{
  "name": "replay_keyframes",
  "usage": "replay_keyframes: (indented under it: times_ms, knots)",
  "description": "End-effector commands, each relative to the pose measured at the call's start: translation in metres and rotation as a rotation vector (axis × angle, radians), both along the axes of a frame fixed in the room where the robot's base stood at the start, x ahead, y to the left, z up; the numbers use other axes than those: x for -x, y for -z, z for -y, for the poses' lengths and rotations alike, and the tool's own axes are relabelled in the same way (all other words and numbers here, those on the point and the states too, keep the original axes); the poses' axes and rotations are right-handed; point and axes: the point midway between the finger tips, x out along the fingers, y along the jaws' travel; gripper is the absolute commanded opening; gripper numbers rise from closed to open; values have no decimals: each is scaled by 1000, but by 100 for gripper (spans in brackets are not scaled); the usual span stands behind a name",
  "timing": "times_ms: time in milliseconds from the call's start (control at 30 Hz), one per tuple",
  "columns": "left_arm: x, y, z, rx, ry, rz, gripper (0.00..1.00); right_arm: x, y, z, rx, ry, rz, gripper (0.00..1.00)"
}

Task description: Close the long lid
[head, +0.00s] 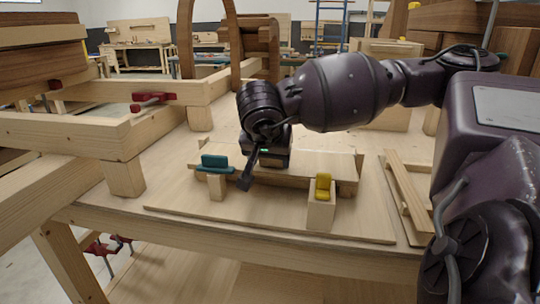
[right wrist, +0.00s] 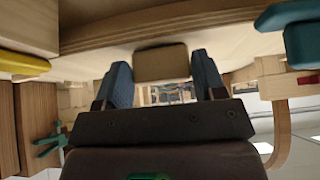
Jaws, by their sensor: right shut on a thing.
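The long lid appears to be the pale wooden panel (head: 318,164) lying roughly level over the baseboard, with a darker layered front edge. The right wrist view shows its layered edge (right wrist: 185,22) across the top. My right gripper (head: 262,168) is low at the panel's left-middle part. In the right wrist view its two blue-grey fingers are shut on a small wooden block (right wrist: 161,62), which looks like the lid's handle. The arm hides the block in the head view. A teal clamp (head: 217,162) stands left of the gripper and a yellow clamp (head: 323,185) right. My left gripper is out of view.
The baseboard (head: 260,221) lies on a wooden workbench (head: 160,221). A wooden frame with red clamps (head: 152,98) stands at the left. Loose wooden strips (head: 408,190) lie at the right, close to my arm. The bench's front strip is clear.

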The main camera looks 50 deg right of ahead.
Motion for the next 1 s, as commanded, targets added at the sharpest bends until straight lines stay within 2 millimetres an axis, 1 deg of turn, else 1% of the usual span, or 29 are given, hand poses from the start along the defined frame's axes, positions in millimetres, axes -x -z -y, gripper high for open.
replay_keyframes:
  times_ms: [33, 200, 233, 300, 400, 1000]
  knots:
    - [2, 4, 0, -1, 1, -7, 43, 2, 13, -1, -8, 2, -26, 21]
    - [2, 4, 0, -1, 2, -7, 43, 2, 14, -1, -9, 2, -29, 21]
    - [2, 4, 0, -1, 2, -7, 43, 2, 14, -1, -9, 2, -30, 65]
    - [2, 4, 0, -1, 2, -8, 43, 2, 14, -1, -9, 1, -29, 76]
    - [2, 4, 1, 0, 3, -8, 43, 2, 13, 0, -7, 2, -27, 89]
    - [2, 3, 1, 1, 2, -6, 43, 1, 8, 0, -4, 1, -16, 89]
